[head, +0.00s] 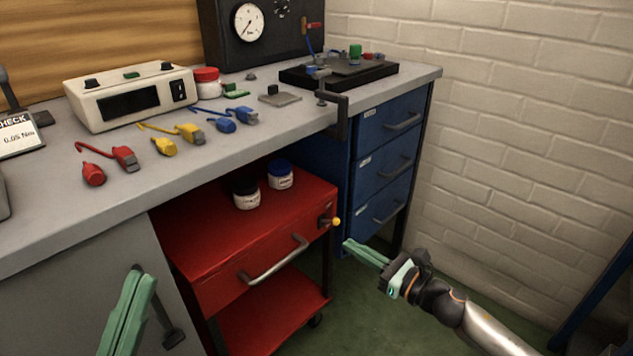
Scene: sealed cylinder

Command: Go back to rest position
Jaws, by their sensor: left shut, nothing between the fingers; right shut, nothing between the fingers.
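My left gripper (133,308) shows its green fingers at the bottom left, shut and empty, in front of the grey cabinet door. My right gripper (362,252) comes in from the lower right, with its green fingers shut and empty. The rest of my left arm is out of view.
A grey workbench (45,225) carries tools, a white meter box (130,97) and a black fixture (340,74). The red cart (190,235) holds two jars. Blue drawers (385,165) stand beside it. A brick wall (530,130) bounds the right; green floor (365,320) lies open below.

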